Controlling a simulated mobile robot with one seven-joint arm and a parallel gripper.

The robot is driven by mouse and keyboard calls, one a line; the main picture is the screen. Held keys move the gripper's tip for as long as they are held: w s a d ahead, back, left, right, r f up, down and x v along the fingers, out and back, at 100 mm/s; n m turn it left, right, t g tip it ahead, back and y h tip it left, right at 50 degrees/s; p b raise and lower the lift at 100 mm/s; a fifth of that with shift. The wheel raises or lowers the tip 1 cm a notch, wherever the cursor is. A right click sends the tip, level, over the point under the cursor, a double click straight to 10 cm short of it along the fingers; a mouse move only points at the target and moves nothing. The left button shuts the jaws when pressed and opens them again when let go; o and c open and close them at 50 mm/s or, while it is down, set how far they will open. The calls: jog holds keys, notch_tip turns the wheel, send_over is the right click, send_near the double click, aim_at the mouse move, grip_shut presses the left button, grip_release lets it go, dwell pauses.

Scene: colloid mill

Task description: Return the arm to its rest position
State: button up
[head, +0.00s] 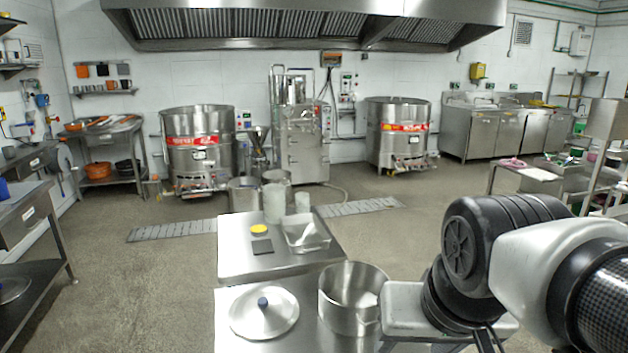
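My arm shows at the lower right of the head view, with white links and large black joint covers. It is folded close to the camera and runs off the right edge. It covers the area right of the open steel pot (350,297) on the near table. A light grey block of the arm lies just beside that pot; I cannot tell whether they touch. I cannot make out my gripper's fingers in this view, nor anything held.
The near steel table bears a lid with a dark knob (264,313). Behind it, a table holds a clear tray (306,235), a yellow disc (259,230) and a dark square (262,246). Two large vats stand at the back wall. Open floor lies left of the tables.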

notch_tip(320, 180, up, 12)
jog(key=s+d+p, duration=0.1)
jog(key=p, duration=1.1)
jog(key=shift+s+r+n+t, duration=0.25)
jog(key=shift+s+n+t, duration=0.05)
jog(key=shift+s+n, duration=0.1)
jog(key=shift+c, duration=0.5)
jog(key=c, duration=0.3)
jog(key=shift+s, duration=0.15)
jog(key=shift+c, duration=0.8)
